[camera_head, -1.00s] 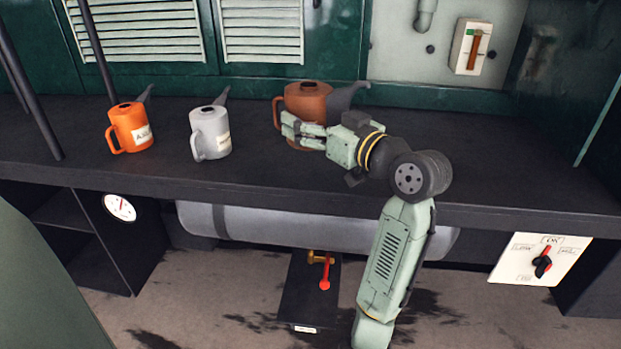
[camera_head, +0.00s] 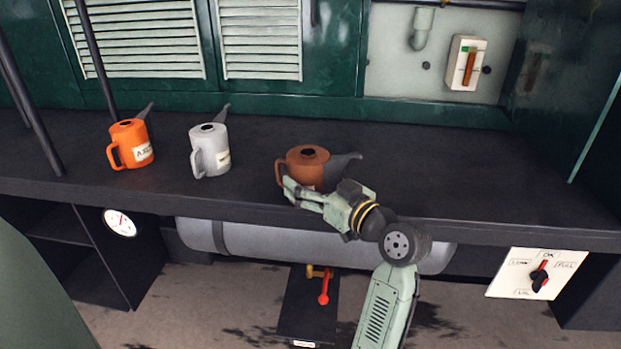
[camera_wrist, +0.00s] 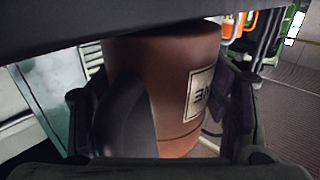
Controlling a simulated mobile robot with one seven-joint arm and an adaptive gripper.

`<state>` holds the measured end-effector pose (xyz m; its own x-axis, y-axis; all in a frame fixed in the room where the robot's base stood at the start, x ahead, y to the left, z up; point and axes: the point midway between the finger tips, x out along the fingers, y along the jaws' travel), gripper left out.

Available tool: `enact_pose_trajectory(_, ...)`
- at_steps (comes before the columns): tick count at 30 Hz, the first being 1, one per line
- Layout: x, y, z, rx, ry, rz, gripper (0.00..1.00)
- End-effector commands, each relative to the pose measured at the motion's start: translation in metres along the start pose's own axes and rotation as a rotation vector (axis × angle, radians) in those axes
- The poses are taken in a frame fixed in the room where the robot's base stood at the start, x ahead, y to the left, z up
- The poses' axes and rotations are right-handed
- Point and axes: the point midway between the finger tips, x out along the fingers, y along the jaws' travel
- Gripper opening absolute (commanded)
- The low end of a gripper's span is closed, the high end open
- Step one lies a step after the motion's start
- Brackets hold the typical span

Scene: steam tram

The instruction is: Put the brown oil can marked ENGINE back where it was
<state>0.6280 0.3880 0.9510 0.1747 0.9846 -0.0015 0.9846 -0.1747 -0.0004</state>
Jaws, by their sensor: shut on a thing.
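The brown oil can (camera_head: 308,165) is at the middle of the dark bench (camera_head: 450,170), near its front edge in the head view, with its dark spout to the right. My gripper (camera_head: 300,190) is shut on its body from the near side. In the wrist view the brown can (camera_wrist: 175,75) sits between the two fingers (camera_wrist: 165,120). Part of its pale label (camera_wrist: 199,95) shows, with only a few letters visible. The can looks about upright. I cannot tell whether its base touches the bench, as my gripper covers it.
An orange can (camera_head: 130,145) and a grey-white can (camera_head: 210,152) stand on the bench to the left. Dark poles (camera_head: 38,115) rise at the far left. The bench is clear right of the brown can. A green wall (camera_head: 340,85) stands behind.

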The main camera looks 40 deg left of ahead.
Motion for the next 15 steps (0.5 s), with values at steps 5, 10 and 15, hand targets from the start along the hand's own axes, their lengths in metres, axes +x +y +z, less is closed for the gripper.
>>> enact_pose_trajectory(5, 0.0000, -0.0001, -0.0014, -0.002, 0.003, 0.000, 0.24)
enact_pose_trajectory(10, 0.0000, -0.0001, 0.0039, -0.002, 0.003, 0.000, 0.24)
enact_pose_trajectory(15, 0.0002, -0.0001, 0.0034, -0.001, 0.001, 0.000, 0.78)
